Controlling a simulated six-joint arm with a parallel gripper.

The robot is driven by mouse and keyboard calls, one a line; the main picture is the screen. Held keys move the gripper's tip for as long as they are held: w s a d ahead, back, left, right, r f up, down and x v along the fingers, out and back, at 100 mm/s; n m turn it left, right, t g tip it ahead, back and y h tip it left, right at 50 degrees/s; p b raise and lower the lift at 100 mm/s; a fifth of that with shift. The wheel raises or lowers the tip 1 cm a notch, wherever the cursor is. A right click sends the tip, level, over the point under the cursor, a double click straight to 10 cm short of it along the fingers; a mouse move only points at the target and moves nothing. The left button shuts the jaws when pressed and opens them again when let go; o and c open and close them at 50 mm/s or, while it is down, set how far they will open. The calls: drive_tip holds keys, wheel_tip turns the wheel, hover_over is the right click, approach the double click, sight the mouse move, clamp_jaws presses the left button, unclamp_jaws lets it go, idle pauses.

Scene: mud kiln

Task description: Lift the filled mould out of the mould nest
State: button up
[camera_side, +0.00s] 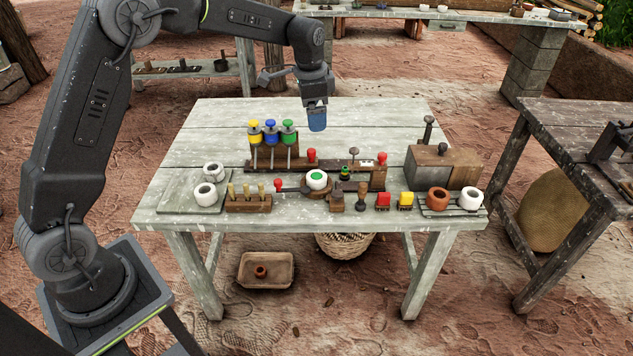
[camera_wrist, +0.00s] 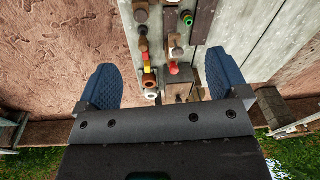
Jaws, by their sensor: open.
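My gripper (camera_side: 317,122) hangs above the back part of the table, pointing down. In the wrist view its two blue fingers (camera_wrist: 163,82) are wide apart with nothing between them. A round white piece with a green centre (camera_side: 317,179) sits on a brown base at the middle front; it may be the filled mould in its nest, but I cannot be sure. Two white ring-shaped pieces (camera_side: 205,194) stand on a board at the left. A brown cup (camera_side: 438,199) and a white cup (camera_side: 471,199) stand on a rack at the right front.
Yellow, blue and green-topped tools stand in a wooden rack (camera_side: 274,147). A low wooden rail with red knobs (camera_side: 312,155) runs across the middle. A brown and grey box (camera_side: 443,166) stands at the right. The table's back strip (camera_side: 220,118) is clear.

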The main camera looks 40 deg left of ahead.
drive_tip(key=w+a+f+m+g, duration=0.15)
drive_tip(key=w+f, duration=0.35)
drive_tip(key=f, duration=0.5)
hover_over(318, 175)
drive_tip(key=d, duration=0.2)
drive_tip(key=f, duration=0.7)
drive_tip(key=shift+s+a+f, duration=0.2)
drive_tip(key=shift+s+f, duration=0.1)
drive_tip(key=shift+s, duration=0.1)
drive_tip(key=shift+s+a+f, duration=0.1)
drive_tip(key=shift+f, duration=1.55)
drive_tip(key=shift+s+a+f, duration=0.1)
drive_tip(key=shift+f, duration=1.55)
drive_tip(key=shift+c, duration=0.3)
drive_tip(key=shift+r, duration=0.1)
drive_tip(key=c, duration=1)
